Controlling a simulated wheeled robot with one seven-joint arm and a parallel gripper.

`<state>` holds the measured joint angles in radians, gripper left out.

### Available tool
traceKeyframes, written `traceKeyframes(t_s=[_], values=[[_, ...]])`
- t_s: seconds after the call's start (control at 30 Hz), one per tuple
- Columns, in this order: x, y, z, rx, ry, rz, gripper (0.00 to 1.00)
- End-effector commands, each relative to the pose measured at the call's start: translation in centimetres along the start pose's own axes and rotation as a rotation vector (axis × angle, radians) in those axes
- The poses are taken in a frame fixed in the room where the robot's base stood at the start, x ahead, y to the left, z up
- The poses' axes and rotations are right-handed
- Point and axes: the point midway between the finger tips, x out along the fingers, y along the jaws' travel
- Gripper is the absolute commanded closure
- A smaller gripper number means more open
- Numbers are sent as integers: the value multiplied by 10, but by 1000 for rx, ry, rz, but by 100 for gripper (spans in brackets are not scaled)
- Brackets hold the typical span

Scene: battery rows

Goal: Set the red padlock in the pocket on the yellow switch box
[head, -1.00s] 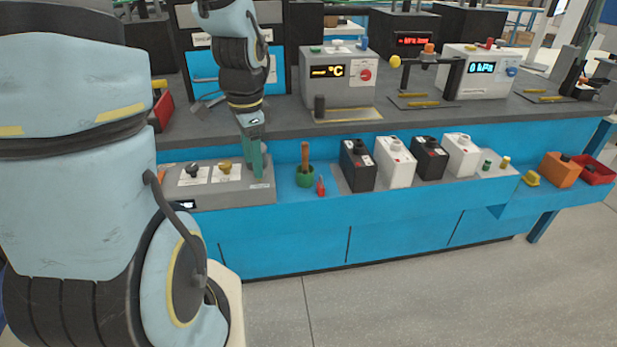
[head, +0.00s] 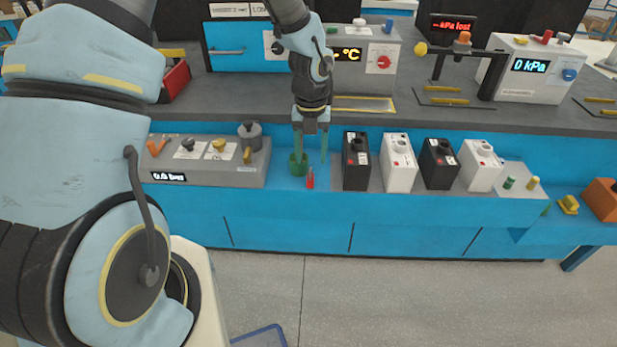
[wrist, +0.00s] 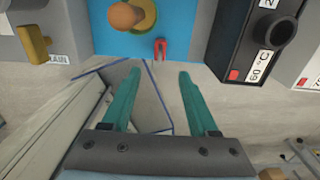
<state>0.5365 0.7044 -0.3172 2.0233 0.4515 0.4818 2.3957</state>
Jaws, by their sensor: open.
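A small yellow object (head: 568,205) at the far right of the ledge may be the yellow switch box. Its pocket cannot be made out.
Left of the padlock is a grey panel (head: 205,178) with knobs and valves. An orange box (head: 603,200) is at the right edge.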

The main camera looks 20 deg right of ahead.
Motion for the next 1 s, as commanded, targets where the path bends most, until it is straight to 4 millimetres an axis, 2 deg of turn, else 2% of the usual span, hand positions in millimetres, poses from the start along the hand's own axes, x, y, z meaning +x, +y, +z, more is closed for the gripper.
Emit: traceKeyframes(t_s=[0.1, 0.37, 0.63, 0.77, 0.97, 1.0], values=[[16, 0, 0, -1, 2, 1, 40], [34, 0, 2, -3, 2, 0, 40], [69, 2, 6, -3, 3, 1, 40], [76, 2, 7, -5, 0, 0, 40], [77, 2, 7, -5, -1, -1, 40], [77, 2, 7, -5, -1, -1, 43]])
